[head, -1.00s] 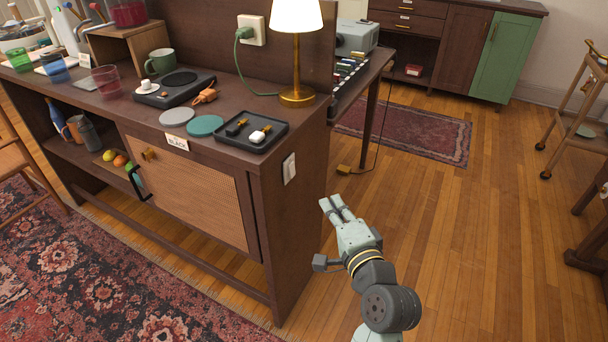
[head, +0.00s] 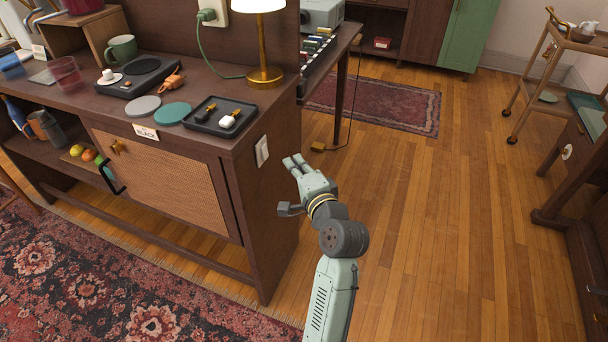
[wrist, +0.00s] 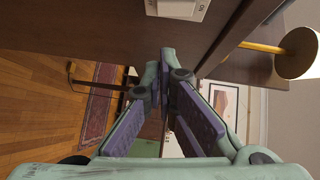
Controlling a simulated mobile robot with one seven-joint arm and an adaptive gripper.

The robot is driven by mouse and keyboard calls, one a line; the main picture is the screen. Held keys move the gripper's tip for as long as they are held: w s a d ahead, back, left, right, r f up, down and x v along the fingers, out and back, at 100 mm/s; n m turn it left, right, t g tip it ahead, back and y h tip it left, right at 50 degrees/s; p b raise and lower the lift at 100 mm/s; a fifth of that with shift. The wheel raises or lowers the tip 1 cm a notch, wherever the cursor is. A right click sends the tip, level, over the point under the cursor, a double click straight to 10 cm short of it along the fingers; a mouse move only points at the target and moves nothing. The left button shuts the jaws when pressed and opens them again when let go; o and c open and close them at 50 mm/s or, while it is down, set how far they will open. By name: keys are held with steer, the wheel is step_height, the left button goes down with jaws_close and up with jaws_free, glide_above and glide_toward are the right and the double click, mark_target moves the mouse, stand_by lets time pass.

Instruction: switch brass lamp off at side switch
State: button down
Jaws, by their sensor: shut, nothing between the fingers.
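The brass lamp (head: 266,60) stands on the sideboard top near its right end, its white shade (head: 258,5) cut by the top edge of the head view and bright. In the wrist view the lamp (wrist: 290,50) is at the upper right. A white side switch (head: 262,151) is on the sideboard's right end panel; in the wrist view the switch plate (wrist: 178,8) is at the top edge. My gripper (head: 293,162) is shut and empty, a little right of the switch and apart from it. In the wrist view its fingers (wrist: 166,60) converge below the switch.
A black tray (head: 196,126) with small items lies near the sideboard's (head: 180,140) front right corner. A green cord runs from a wall outlet (head: 214,12) to the lamp. The wooden floor (head: 430,200) right of my arm is clear. A wooden cart (head: 545,75) stands at the right.

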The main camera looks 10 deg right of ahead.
mark_target(264, 152)
steer(key=shift+w+a+f+p, duration=0.2)
steer(key=shift+w+a, duration=0.45)
steer(key=shift+a, duration=0.25)
steer(key=shift+w+a+f+p, duration=0.1)
steer(key=shift+w+a+p, duration=0.05)
steer(key=shift+w+a, duration=0.65)
steer(key=shift+s+a+f, duration=0.1)
steer(key=shift+a+m+t+b, duration=0.3)
steer(key=shift+t+b, duration=0.1)
steer(key=shift+b, duration=0.25)
steer(key=shift+f, duration=0.1)
